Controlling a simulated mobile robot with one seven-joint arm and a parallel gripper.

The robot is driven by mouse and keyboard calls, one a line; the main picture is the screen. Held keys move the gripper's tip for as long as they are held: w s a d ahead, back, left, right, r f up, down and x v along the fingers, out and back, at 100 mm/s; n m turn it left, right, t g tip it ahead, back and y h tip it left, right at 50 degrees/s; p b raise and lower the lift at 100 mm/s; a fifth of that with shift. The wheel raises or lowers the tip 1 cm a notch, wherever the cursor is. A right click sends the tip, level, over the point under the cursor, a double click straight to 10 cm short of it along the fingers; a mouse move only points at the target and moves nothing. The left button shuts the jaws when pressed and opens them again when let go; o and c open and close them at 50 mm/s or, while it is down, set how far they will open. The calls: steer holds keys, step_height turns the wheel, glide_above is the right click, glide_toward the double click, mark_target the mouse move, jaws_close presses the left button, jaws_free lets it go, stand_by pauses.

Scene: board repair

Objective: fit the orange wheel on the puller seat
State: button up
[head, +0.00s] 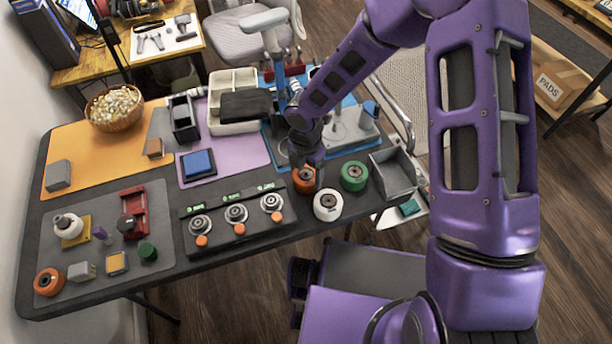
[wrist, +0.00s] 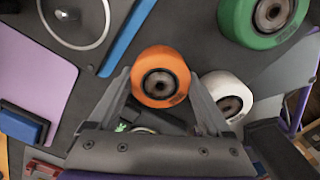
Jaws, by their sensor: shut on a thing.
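An orange wheel (head: 304,180) with a dark hub is at the table's front edge, left of the green wheel. In the wrist view the orange wheel (wrist: 160,61) sits between the fingertips of my gripper (wrist: 161,88), which is shut on it. In the head view my gripper (head: 306,160) comes down on the wheel from above and hides part of it. I cannot tell whether the wheel touches the table. A dark board with three round metal seats (head: 236,214) lies to its left, with small green labels. The labels are too small to read, so I cannot tell the puller seat.
A white wheel (head: 327,205) and a green wheel (head: 353,176) stand close to the held wheel. A grey open bin (head: 393,174) is to the right. A second orange wheel (head: 48,282) lies on the grey mat at far left. A red fixture (head: 135,210) stands left of the board.

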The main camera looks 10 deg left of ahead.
steer(key=r, duration=0.6)
steer(key=w+r, duration=0.1)
steer(key=r, duration=0.2)
steer(key=shift+r+p, duration=0.35)
steer(key=shift+r, duration=0.05)
steer(key=w+d, duration=0.1)
steer(key=w, duration=0.4)
steer(key=w+d+r, duration=0.1)
steer(key=w+d, duration=0.1)
steer(key=w, duration=0.3)
steer(key=w+d, duration=0.1)
steer(key=w, duration=0.4)
steer(key=shift+w+d+r, duration=0.25)
steer(key=shift+w+r, duration=0.1)
steer(key=shift+w+d+f, duration=0.1)
steer(key=shift+w+f, duration=0.05)
steer(key=shift+w, duration=0.05)
steer(key=shift+f+b, duration=1.45)
steer(key=shift+f, duration=0.55)
steer(key=shift+f+b, duration=0.55)
steer(key=shift+f, duration=1.45)
steer(key=o, duration=1.3)
steer(key=shift+r, duration=0.1)
